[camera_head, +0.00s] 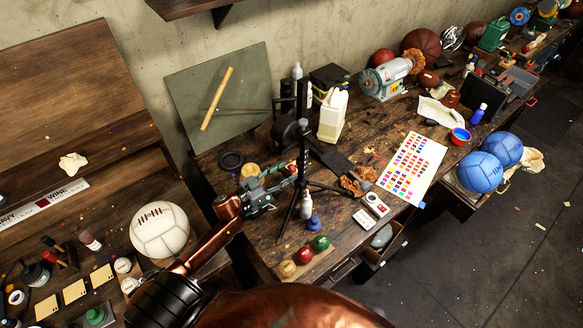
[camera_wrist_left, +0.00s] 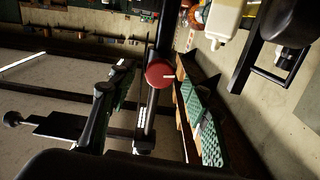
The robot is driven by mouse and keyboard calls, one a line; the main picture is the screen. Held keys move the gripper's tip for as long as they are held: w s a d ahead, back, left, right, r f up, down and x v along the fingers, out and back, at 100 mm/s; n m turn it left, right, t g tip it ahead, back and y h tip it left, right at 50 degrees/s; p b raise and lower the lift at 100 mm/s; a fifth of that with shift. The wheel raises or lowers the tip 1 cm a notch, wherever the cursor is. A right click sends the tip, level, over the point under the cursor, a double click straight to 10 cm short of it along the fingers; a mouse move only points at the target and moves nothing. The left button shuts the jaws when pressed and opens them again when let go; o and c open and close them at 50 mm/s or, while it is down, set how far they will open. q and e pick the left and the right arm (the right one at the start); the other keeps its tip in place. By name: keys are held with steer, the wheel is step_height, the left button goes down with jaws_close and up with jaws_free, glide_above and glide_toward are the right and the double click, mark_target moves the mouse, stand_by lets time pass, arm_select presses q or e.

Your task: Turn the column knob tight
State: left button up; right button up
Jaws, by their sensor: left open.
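The black column (camera_head: 304,150) stands upright on a tripod base on the cluttered workbench. In the left wrist view the column (camera_wrist_left: 152,110) runs from top to bottom of the picture. Its round red knob (camera_wrist_left: 159,73) faces the camera and carries a short white mark. My left gripper (camera_head: 284,183) is open beside the column, on its left in the head view. In the wrist view its green-padded fingers lie on either side of the column, and the knob sits between the fingertips. I cannot tell whether either finger touches it. My right gripper is not in view.
A white jug (camera_head: 332,116) and a bench grinder (camera_head: 383,80) stand behind the column. A colour chart (camera_head: 412,168) lies to the right. Several small balls lie near the front edge, one of them green (camera_head: 321,242). A white ball (camera_head: 160,230) sits at left.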

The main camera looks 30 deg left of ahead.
mark_target(290, 170)
arm_select(q)
steer(key=shift+x, duration=1.55)
steer(key=shift+c, duration=0.2)
steer(key=c, duration=1.2)
steer(key=shift+o, duration=0.2)
